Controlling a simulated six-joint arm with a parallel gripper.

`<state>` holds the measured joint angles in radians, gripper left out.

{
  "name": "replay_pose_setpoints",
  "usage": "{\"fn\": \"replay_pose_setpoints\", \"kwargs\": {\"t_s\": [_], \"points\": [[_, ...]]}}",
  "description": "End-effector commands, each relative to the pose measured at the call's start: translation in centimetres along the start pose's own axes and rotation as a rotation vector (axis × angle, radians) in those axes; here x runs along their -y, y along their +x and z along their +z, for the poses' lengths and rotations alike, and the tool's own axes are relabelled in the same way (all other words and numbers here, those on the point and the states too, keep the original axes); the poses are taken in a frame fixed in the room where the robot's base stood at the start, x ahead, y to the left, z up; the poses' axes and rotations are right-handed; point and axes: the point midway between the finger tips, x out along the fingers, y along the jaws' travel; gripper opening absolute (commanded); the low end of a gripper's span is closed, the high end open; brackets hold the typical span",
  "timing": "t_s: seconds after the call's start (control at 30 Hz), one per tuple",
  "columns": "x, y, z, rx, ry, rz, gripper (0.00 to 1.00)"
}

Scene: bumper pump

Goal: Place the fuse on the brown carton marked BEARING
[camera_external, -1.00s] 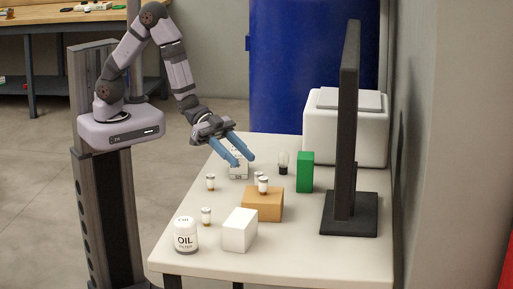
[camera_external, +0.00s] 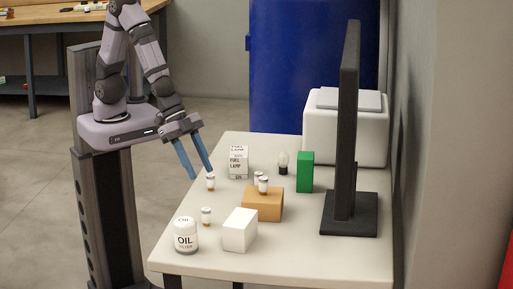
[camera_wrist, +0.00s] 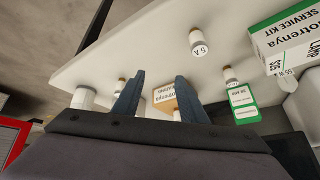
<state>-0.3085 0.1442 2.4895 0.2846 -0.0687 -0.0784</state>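Several small white fuses with brownish ends stand around the table. One fuse (camera_external: 210,182) is at the left, just below my gripper's fingertips in the external view; it appears to be the fuse marked 5A in the wrist view (camera_wrist: 198,42). Another fuse (camera_external: 206,216) stands nearer the front. One fuse (camera_external: 263,185) stands on the brown carton (camera_external: 262,206), and another (camera_external: 257,177) shows partly behind it. The carton shows between my fingers in the wrist view (camera_wrist: 164,97), its print upside down. My gripper (camera_external: 202,177) is open and empty, tilted downward, above the table's left edge.
A white box (camera_external: 239,230) and an OIL FILTER container (camera_external: 186,235) stand at the front. A FUEL LAMP box (camera_external: 239,163), a bulb (camera_external: 283,163) and a green box (camera_external: 305,172) stand behind. A black monitor (camera_external: 347,130) stands at the right. The left edge is mostly clear.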

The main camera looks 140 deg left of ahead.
Motion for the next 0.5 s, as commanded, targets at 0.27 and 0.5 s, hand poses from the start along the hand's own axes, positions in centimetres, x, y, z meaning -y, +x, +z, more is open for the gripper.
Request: {"fn": "replay_pose_setpoints", "kwargs": {"t_s": [0.27, 0.5], "points": [[-6.5, -6.4, 8.3, 0.366, 0.054, 0.071, 0.38], [-9.0, -10.2, 12.4, 0.534, 0.086, 0.120, 0.38]]}}
